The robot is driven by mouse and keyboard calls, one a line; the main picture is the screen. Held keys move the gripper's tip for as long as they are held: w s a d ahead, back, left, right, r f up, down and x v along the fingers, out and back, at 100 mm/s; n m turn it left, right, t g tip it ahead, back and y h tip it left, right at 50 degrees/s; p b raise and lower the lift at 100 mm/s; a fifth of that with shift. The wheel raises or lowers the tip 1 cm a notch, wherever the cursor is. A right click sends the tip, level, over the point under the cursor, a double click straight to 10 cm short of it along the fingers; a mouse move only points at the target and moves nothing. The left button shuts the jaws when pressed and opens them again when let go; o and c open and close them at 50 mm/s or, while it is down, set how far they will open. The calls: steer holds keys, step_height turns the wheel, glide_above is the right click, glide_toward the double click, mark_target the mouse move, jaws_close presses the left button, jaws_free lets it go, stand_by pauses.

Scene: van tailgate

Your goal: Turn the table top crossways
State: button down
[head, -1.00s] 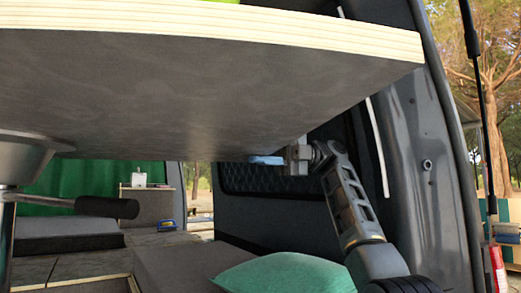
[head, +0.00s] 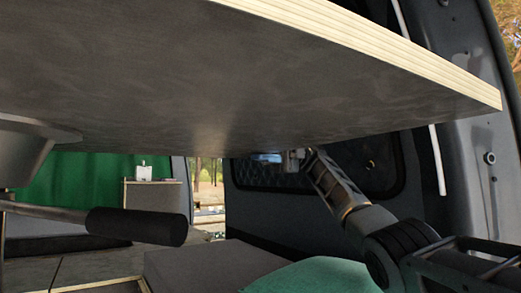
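The table top (head: 230,85) fills the upper part of the head view, seen from below. Its underside is dark grey and its edge is pale layered wood, with a corner pointing right. A bracket and post carry it at the far left, with a black-handled lever (head: 135,226) beside the post. My gripper (head: 268,158) is at the far edge of the table top, just under it, at the end of my arm. The fingers are small and partly hidden, so I cannot tell whether they are open, shut or touching the edge.
A teal cushion (head: 310,277) lies on a grey bench pad (head: 205,262) below the table top. The van's side wall and window stand behind my arm. A cabinet (head: 152,208) and a green curtain (head: 95,180) are at the back left.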

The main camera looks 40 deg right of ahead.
steer(key=shift+f, duration=0.1)
steer(key=c, duration=1.1)
jaws_free()
steer(key=shift+o, duration=0.3)
